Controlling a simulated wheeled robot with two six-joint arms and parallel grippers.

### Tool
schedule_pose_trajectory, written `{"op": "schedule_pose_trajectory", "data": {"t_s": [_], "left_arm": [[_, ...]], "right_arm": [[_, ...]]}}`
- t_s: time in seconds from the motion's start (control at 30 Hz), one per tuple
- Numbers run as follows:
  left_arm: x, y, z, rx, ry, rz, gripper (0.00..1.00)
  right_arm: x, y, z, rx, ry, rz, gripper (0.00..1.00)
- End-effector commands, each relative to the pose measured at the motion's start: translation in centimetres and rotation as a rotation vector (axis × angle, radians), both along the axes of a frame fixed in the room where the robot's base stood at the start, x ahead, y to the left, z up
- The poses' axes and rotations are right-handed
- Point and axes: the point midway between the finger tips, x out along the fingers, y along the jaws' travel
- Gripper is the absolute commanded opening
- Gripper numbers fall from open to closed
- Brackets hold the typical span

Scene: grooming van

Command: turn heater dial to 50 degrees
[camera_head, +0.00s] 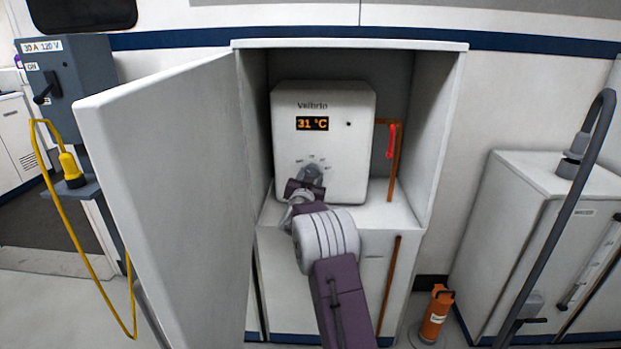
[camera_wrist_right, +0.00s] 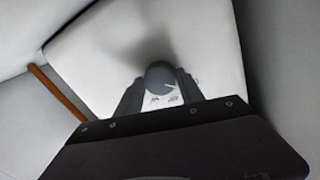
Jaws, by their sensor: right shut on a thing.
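The heater (camera_head: 350,150) is a white box in an open cabinet. Its orange display (camera_head: 312,123) reads 31 °C. The round grey dial (camera_head: 312,171) is low on the heater's front, with small marks above it. My right gripper (camera_head: 308,180) is at the dial and hides part of it. In the right wrist view the dial (camera_wrist_right: 161,76) sits between the two fingers of my right gripper (camera_wrist_right: 160,88), which is shut on it. My left gripper is not in view.
The cabinet door (camera_head: 165,190) stands open on the left. A copper pipe with a red valve handle (camera_head: 391,141) runs right of the heater. An orange cylinder (camera_head: 436,313) stands on the floor at right. A yellow cable (camera_head: 75,230) hangs at left.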

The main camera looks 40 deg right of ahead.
Motion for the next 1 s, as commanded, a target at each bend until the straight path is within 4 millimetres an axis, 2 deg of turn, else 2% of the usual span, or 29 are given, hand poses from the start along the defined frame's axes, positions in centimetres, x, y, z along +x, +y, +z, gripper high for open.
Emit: {"op": "schedule_pose_trajectory", "data": {"t_s": [0.37, 1.0], "left_arm": [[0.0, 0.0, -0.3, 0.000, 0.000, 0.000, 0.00], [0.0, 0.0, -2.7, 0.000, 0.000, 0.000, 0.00]], "right_arm": [[0.0, 0.0, -0.1, 0.101, -0.083, 0.000, 0.05], [0.0, 0.0, -0.1, 0.554, -0.465, 0.000, 0.05]]}}
